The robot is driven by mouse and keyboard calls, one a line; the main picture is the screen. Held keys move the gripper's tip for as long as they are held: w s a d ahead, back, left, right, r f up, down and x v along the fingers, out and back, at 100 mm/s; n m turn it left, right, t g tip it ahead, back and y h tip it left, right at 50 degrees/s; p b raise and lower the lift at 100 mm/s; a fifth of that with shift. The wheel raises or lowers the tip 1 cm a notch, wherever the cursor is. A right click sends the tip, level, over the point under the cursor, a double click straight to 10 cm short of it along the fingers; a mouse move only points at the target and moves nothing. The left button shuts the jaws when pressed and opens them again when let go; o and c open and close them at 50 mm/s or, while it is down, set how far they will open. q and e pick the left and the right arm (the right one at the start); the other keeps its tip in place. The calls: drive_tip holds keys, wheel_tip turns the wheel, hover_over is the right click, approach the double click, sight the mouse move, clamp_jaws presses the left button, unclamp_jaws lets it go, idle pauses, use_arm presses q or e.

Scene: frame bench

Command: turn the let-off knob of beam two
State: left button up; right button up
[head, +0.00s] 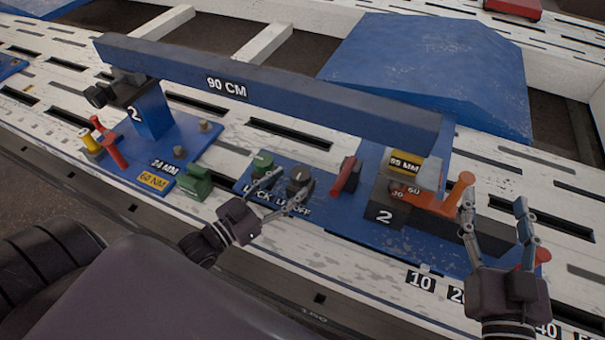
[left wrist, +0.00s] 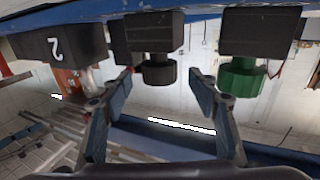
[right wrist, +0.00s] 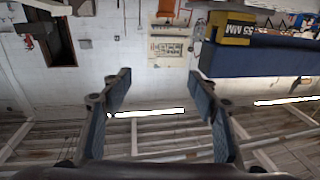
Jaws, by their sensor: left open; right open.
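Beam two is the long blue "90 CM" beam (head: 270,92), lying across two blue stands marked 2. The let-off knob (head: 299,178) is black and sits on the base above the "LET-OFF" label. The green lock knob (head: 262,163) is left of it. My left gripper (head: 291,183) is open at the let-off knob. In the left wrist view the black knob (left wrist: 158,74) appears between the open fingertips, without clear contact; the green knob (left wrist: 241,78) is outside them to the right. My right gripper (head: 495,203) is open and empty, near the orange lever (head: 460,187).
A red lever (head: 346,177) stands just right of the let-off knob. A yellow "55 MM" block (head: 405,163) sits on the right stand. A green block (head: 194,182) is at the left stand's near edge. A blue wedge-shaped mat (head: 430,65) lies behind the beam.

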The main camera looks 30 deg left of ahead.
sight(293, 181)
use_arm(q)
drive_tip(key=b+x, duration=0.1)
drive_tip(key=x, duration=0.4)
use_arm(e)
wheel_tip(293, 181, up, 7)
drive_tip(key=s+t+y, duration=0.1)
drive_tip(key=t, duration=0.2)
drive_tip(key=shift+a+t, duration=0.25)
drive_tip(key=shift+t, duration=0.05)
drive_tip(key=shift+s, duration=0.1)
use_arm(q)
drive_tip(key=c, duration=1.2)
drive_tip(key=shift+s+m+g+h+b, duration=0.1)
drive_tip(key=shift+m+g+h+b, duration=0.2)
drive_tip(key=shift+m+h+b, duration=0.45)
use_arm(e)
drive_tip(key=shift+s+r+t+y+p, duration=0.15)
drive_tip(key=shift+s+r+t, duration=0.2)
drive_tip(key=shift+r, duration=0.25)
drive_tip(key=shift+s+r+t+y+p, duration=0.1)
drive_tip(key=shift+s+r+t+y, duration=0.2)
drive_tip(key=shift+r, duration=0.35)
drive_tip(key=shift+s+r+t+y+p, duration=0.1)
drive_tip(key=shift+s+r+t, duration=0.3)
drive_tip(key=shift+r, duration=0.2)
